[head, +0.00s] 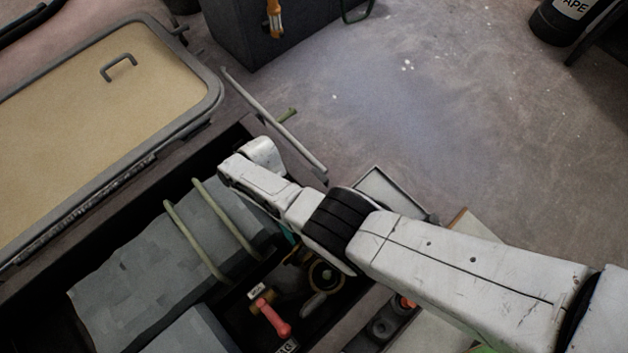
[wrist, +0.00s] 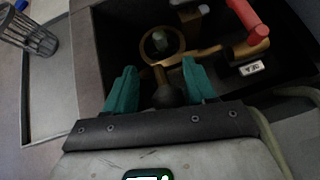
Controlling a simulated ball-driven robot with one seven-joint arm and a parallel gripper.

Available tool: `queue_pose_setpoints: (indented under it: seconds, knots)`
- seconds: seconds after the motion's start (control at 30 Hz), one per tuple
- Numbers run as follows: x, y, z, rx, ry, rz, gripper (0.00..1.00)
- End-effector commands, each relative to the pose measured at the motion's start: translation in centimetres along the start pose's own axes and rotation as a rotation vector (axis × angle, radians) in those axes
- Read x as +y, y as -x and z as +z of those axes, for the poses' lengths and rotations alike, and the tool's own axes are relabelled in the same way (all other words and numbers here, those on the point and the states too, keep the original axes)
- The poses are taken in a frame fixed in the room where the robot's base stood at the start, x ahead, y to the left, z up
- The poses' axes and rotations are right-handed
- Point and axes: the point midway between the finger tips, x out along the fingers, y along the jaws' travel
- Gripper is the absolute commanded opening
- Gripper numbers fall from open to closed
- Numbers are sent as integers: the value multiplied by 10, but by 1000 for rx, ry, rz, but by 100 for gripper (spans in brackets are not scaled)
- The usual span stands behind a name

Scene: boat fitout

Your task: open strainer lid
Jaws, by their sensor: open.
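The strainer appears as a round brass-rimmed fitting (wrist: 160,42) with a dark, greenish centre, low in the dark bilge bay in the wrist view. In the head view a brass ring (head: 326,276) shows just below my arm. I cannot tell its lid apart from its body for certain. My gripper (wrist: 160,78) has two teal fingers spread apart, with the brass fitting beyond and between their tips. A dark round knob (wrist: 166,96) shows between the fingers; I cannot tell whether they touch it. In the head view my arm hides most of the gripper.
A red-handled valve (head: 271,318) on brass pipe stands beside the strainer, near a SEA label (wrist: 251,68). Two pale hoses (head: 196,240) cross the grey block. The hatch panel (head: 105,110) lies at left. A mesh basket (wrist: 28,36) stands outside the bay.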

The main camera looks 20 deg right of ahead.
Motion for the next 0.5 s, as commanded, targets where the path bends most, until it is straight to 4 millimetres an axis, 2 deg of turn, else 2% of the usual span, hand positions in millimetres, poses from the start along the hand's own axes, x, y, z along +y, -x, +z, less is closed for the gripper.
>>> queue_pose_setpoints:
  seconds: [0.27,0.5]
  knots:
    - [0,5,5,1,1,-1,55]
    - [2,20,30,-2,-1,-1,55]
